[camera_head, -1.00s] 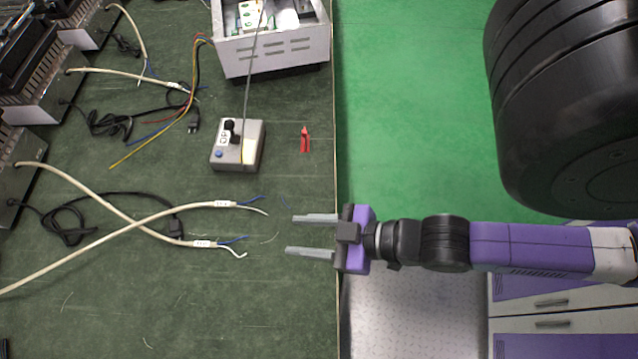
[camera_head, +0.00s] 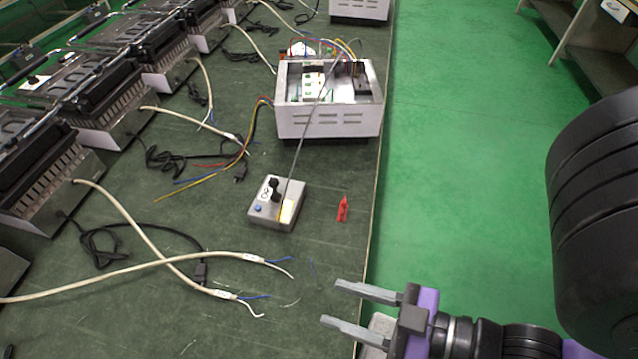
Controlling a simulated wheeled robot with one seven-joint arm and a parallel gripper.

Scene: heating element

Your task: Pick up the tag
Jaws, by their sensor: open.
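A small red piece (camera_head: 342,209), the likeliest tag in view, lies on the dark green bench top close to its right edge. It is too small for me to read any marking. My gripper (camera_head: 330,303) is at the lower middle, over the bench's right edge, with its two grey fingers apart and pointing left. Nothing is between the fingers. The red piece is above the gripper in the picture, well apart from it.
A grey control box (camera_head: 277,203) with a black switch stands left of the red piece. A white open-topped unit (camera_head: 330,98) stands behind. White cables (camera_head: 150,262) with bare ends lie left of my gripper. Heaters (camera_head: 45,190) line the left. Green floor (camera_head: 460,190) is at right.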

